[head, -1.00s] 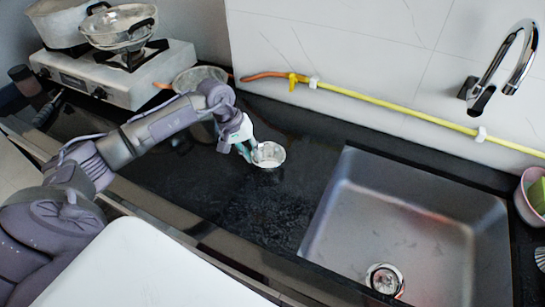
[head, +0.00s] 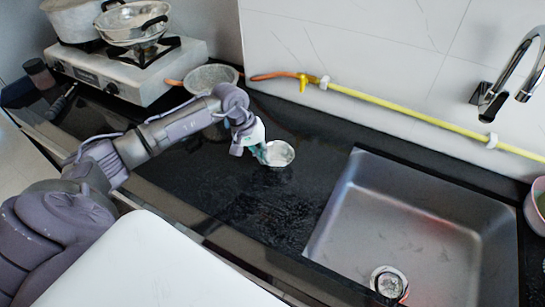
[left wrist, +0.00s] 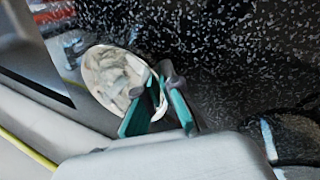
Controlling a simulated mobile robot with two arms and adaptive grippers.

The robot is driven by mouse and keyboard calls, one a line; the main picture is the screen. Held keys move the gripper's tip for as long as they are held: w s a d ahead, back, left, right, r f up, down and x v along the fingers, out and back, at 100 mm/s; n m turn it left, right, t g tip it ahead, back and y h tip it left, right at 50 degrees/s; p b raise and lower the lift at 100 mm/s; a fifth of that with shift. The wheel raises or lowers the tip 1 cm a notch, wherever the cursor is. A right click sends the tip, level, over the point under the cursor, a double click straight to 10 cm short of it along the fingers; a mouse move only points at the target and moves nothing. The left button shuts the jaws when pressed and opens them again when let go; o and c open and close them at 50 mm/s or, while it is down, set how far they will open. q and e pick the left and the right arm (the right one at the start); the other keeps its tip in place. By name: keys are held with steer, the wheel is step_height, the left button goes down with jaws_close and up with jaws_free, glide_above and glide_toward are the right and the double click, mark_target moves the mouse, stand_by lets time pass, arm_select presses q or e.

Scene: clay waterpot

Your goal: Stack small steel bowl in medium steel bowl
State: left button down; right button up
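The small steel bowl (head: 280,154) is at the dark counter's middle, left of the sink. My left gripper (head: 262,152) is at its left side. In the left wrist view the bowl (left wrist: 110,75) appears tilted, and its rim passes between the teal fingers (left wrist: 160,112), which look closed on it. A dark patch under the bowl in the head view suggests it is slightly off the counter. A grey round vessel (head: 212,76) stands behind my left arm, partly hidden; I cannot tell whether it is the medium steel bowl. My right gripper is not in view.
A stove (head: 130,75) at the back left carries a pot (head: 75,22) and a two-handled steel pan (head: 132,27). A yellow hose (head: 400,113) runs along the wall. The sink (head: 410,215) is empty below the faucet (head: 510,72). A pink bowl (head: 535,212) stands at the right edge.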

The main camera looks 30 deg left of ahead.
arm_select(q)
steer(key=shift+w+r, duration=0.1)
steer(key=shift+r, duration=0.55)
steer(key=r, duration=0.1)
steer(key=r+b, duration=0.1)
steer(key=r, duration=0.1)
steer(key=shift+d, duration=0.2)
steer(key=d+r+b, duration=0.2)
steer(key=d+r, duration=0.4)
steer(key=d, duration=0.5)
steer(key=s+d+r+m+g, duration=0.1)
steer(key=s+r+m, duration=0.3)
steer(key=s, duration=0.6)
steer(key=shift+m+g+h+p, duration=0.3)
steer(key=shift+m+g+p, duration=0.2)
steer(key=shift+m, duration=0.5)
